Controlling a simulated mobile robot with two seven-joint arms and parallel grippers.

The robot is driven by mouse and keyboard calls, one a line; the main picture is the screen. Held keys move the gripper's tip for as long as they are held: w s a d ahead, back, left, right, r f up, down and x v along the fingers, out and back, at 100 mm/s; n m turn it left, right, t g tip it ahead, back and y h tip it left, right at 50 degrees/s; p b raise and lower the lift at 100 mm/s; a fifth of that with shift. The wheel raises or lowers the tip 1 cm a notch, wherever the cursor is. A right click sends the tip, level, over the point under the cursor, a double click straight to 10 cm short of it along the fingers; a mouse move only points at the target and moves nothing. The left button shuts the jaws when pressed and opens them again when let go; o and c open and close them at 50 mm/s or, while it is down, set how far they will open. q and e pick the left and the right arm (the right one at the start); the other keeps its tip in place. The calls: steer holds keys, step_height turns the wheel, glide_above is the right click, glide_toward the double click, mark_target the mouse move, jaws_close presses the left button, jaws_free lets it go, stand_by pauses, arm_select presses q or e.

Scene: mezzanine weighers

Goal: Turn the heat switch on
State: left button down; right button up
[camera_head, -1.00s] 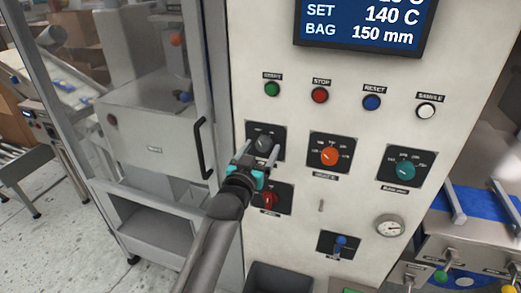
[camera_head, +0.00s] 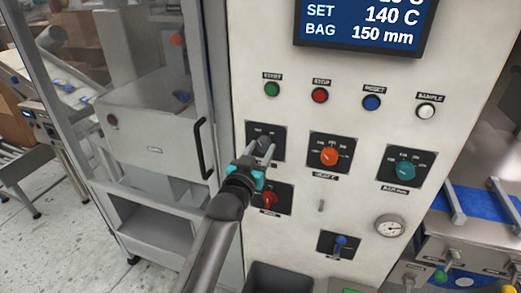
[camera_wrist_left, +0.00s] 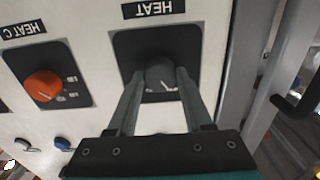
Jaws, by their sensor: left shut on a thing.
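The heat switch (camera_head: 264,141) is a dark grey rotary knob on a black plate at the upper left of the white control panel. In the left wrist view the knob (camera_wrist_left: 161,75) sits on its plate below an upside-down HEAT label (camera_wrist_left: 153,8). My left gripper (camera_head: 262,152) is at the knob, with one finger on each side of it. In the left wrist view the gripper (camera_wrist_left: 160,90) is shut on the knob, and its fingers hide part of the knob's sides. My right gripper is not in view.
An orange knob (camera_head: 329,156) and a teal knob (camera_head: 403,170) are to the right. A red knob (camera_head: 269,199) sits just below my gripper. Several push buttons, including a green one (camera_head: 272,89), line the panel above. A door handle (camera_head: 203,148) is to the left.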

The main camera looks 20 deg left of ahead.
arm_select(q)
steer(key=shift+m, duration=0.3)
steer(key=shift+r+m+p, duration=0.1)
steer(key=shift+m+p, duration=0.6)
steer(key=shift+m, duration=0.2)
steer(key=m+p, duration=0.1)
steer(key=m, duration=0.1)
steer(key=shift+m, duration=0.3)
steer(key=m+p, duration=0.1)
steer(key=m, duration=0.2)
steer(key=shift+m, duration=1.9)
steer(key=shift+c, duration=1.6)
jaws_free()
